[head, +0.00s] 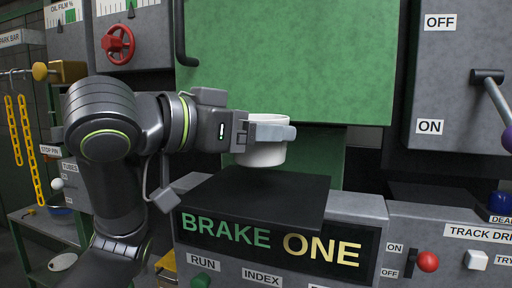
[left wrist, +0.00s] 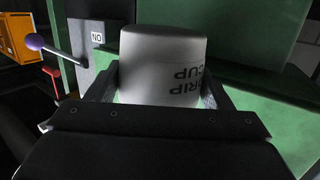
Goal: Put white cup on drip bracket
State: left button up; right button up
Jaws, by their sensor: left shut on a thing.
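The white cup (head: 262,155) is in my left gripper (head: 270,132), upright, above the black top of the machine marked BRAKE ONE. In the left wrist view the cup (left wrist: 165,55) sits between both fingers, with the lettering "DRIP CUP" upside down in the picture. The gripper is shut on the cup's sides. A gap shows between the cup's base and the black top in the head view. I cannot pick out the drip bracket in either view. My right gripper is not in view.
The black machine top (head: 255,195) lies below the cup. A large green panel (head: 285,60) hangs behind and above. A grey ON/OFF box (head: 455,75) with a purple-knobbed lever (head: 506,138) stands right. A red knob (head: 428,262) is at lower right.

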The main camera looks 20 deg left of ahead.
aim_at(241, 160)
pick_arm(q)
jog(key=shift+s+f, duration=0.15)
jog(key=shift+f, duration=0.25)
notch_tip(241, 160, down, 3)
jog(key=shift+r+p, duration=0.1)
jog(key=shift+p, duration=0.45)
jog(key=shift+w, duration=0.25)
jog(key=shift+f, duration=0.25)
jog(key=shift+f, duration=0.2)
jog(key=o, duration=1)
